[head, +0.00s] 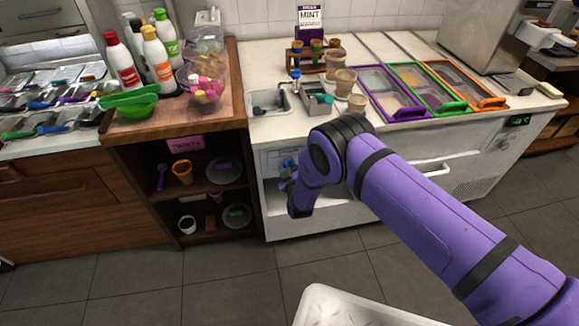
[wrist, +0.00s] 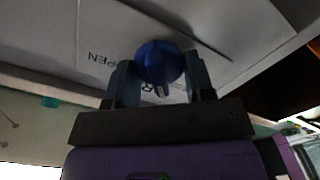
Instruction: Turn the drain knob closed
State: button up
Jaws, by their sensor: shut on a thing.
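The blue drain knob (wrist: 158,62) sits on a pale panel in the wrist view, with a raised grip and a pale mark at its lower edge. My gripper (wrist: 160,74) has one finger on each side of the knob and is shut on it. Upside-down lettering that looks like OPEN shows left of the knob, and other lettering is partly hidden behind it. In the head view, something blue, probably the knob (head: 288,163), shows in the counter's recessed front below the sink (head: 270,102). My wrist hides much of that area.
A dark wooden shelf unit (head: 238,120) with cups and plates stands just left of the recess. Lidded bins with a purple frame (head: 361,80) lie on the counter above my arm. A white bin (head: 330,300) stands on the floor in front. Open tiled floor lies at left.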

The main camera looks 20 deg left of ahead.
jog(key=shift+f+n, duration=0.1)
jog(key=shift+n, duration=0.5)
jog(key=o, duration=0.9)
jog(key=shift+s, duration=0.1)
jog(key=v, duration=1)
jog(key=shift+s+d, duration=0.25)
jog(key=shift+d, duration=0.05)
